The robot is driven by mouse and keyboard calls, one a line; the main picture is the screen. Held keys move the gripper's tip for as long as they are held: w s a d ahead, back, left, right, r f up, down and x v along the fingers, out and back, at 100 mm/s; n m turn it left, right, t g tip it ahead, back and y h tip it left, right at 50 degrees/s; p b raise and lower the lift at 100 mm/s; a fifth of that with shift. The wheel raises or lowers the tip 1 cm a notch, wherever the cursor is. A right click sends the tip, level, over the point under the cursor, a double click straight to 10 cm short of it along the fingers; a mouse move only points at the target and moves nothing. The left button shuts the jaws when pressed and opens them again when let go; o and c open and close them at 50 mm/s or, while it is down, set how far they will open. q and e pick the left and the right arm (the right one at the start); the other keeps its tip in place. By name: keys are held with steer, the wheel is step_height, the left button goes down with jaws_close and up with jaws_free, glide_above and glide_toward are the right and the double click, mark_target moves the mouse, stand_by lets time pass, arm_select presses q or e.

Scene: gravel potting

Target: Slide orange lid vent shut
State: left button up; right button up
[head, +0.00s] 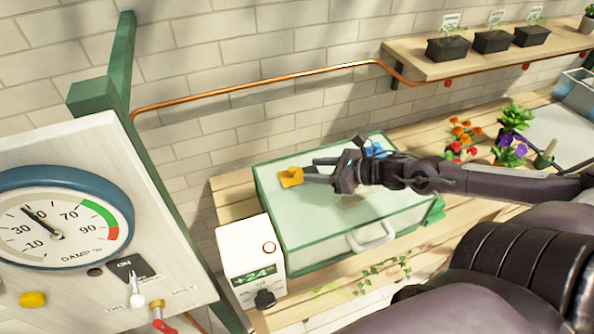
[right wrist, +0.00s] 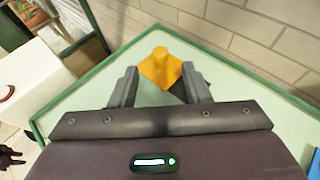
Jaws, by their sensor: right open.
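The orange lid vent (head: 291,177) sits near the left end of the green-framed glass lid (head: 330,205). It also shows in the right wrist view (right wrist: 160,70) as a flat orange plate with a small knob. My right gripper (head: 308,173) reaches in from the right over the lid. In the right wrist view its fingers (right wrist: 160,84) are spread, with the vent just beyond and partly between the tips. Whether a finger touches the vent I cannot tell. A blue piece (head: 375,149) lies on the lid behind my right wrist. My left gripper is not in view.
A white box with a +24 display (head: 252,262) stands at the case's left front corner. A handle (head: 371,237) sticks out at the case's front. Potted flowers (head: 463,135) stand to the right. A gauge panel (head: 80,220) fills the left side.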

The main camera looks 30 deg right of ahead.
mark_target(294, 169)
steer(key=shift+w+a+f, duration=0.25)
steer(key=shift+w+f, duration=0.05)
steer(key=shift+w, duration=0.25)
steer(key=b+x, duration=0.1)
steer(key=x, duration=0.1)
steer(key=shift+w+a, duration=0.15)
steer(key=shift+w, duration=0.15)
steer(key=shift+w+a+f+b, duration=0.25)
steer(key=shift+w+a+b, duration=0.15)
steer(key=shift+w, duration=0.15)
steer(key=shift+w+a+f, duration=0.2)
steer(key=shift+w+a, duration=0.05)
steer(key=shift+w, duration=0.1)
steer(key=shift+s, duration=0.1)
steer(key=c, duration=0.3)
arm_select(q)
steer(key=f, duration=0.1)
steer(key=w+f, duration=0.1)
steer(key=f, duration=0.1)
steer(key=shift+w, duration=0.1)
arm_select(e)
jaws_close()
